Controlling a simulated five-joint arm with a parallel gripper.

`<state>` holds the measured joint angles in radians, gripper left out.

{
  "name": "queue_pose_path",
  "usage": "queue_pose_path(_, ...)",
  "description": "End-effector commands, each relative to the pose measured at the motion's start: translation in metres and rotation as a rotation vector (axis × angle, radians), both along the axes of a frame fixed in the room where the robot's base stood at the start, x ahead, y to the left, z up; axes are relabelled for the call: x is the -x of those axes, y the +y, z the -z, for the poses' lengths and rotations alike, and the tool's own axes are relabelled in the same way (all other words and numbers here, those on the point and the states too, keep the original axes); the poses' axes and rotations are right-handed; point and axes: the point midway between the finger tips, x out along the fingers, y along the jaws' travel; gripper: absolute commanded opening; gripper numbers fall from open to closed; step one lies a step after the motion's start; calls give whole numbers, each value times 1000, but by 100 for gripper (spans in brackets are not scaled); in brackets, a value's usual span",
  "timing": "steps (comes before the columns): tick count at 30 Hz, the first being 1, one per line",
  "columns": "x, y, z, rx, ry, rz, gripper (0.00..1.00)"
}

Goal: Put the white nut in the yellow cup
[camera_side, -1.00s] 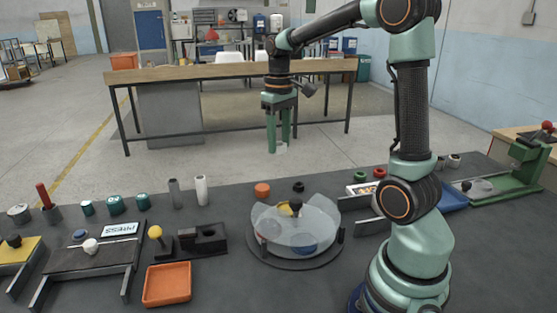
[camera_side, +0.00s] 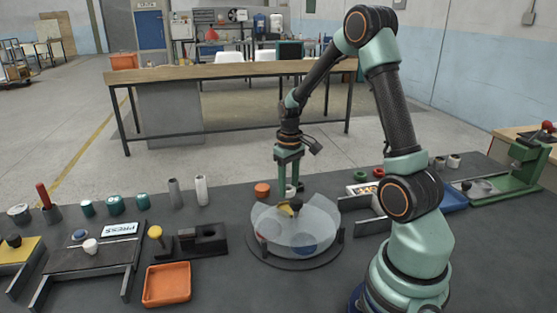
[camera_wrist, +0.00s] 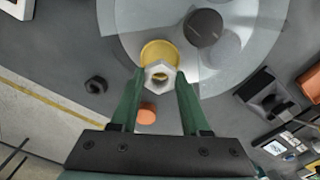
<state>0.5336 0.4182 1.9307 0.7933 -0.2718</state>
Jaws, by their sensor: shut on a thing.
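My gripper (camera_side: 289,188) is shut on the white nut (camera_wrist: 160,74), a hexagonal ring between the fingertips. In the side view the nut (camera_side: 291,193) shows at the fingertips, at the back rim of a translucent round cover. The yellow cup (camera_wrist: 159,48) shows in the wrist view just beyond the nut, which overlaps its near part. In the side view a small part of yellow (camera_side: 285,208) shows at the cover's opening, by a dark knob. I cannot tell exactly how high the nut is above the cup.
The translucent cover (camera_side: 268,226) stands on a dark round base, with red and blue shapes beneath it. An orange nut (camera_side: 262,189) lies behind it. A black nut (camera_wrist: 96,84) shows in the wrist view. An orange tray (camera_side: 167,284) is at the front left.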

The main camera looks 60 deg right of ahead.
Motion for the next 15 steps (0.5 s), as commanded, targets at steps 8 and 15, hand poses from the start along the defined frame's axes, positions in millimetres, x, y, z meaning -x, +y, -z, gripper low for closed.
queue_pose_path(8, 1, 0, 29, -2, 3, 0, 0)
queue_pose_path(15, 0, 0, 44, 0, 0, 0, 0)
